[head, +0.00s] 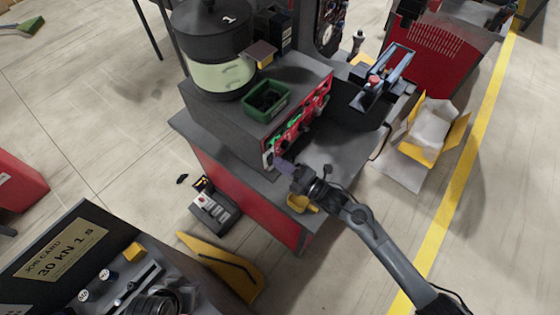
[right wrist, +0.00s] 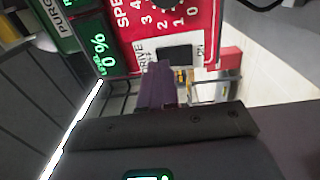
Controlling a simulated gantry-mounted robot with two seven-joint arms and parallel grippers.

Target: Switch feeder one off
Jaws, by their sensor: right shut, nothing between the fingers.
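Feeder one (head: 222,50) is a dark drum with a pale green band and a "1" on its lid, standing on a grey cabinet. Its red control panel (head: 298,122) with green displays faces right. In the right wrist view the panel (right wrist: 200,15) shows a numbered speed dial (right wrist: 170,3), a green display (right wrist: 97,45) reading "0 %", and a black rectangular switch (right wrist: 175,53) beside the word "DRIVE". My right gripper (head: 284,164) is shut and empty at the panel's lower end. Its purple-grey fingertips (right wrist: 158,85) are close below the switch; I cannot tell whether they touch.
A green bin (head: 266,98) of dark parts sits on the cabinet. A blue-grey fixture (head: 385,75) stands to the right. The grey ledge (head: 335,155) below the panel has clear space. A yellow-flapped box (head: 432,130) is on the floor at right.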

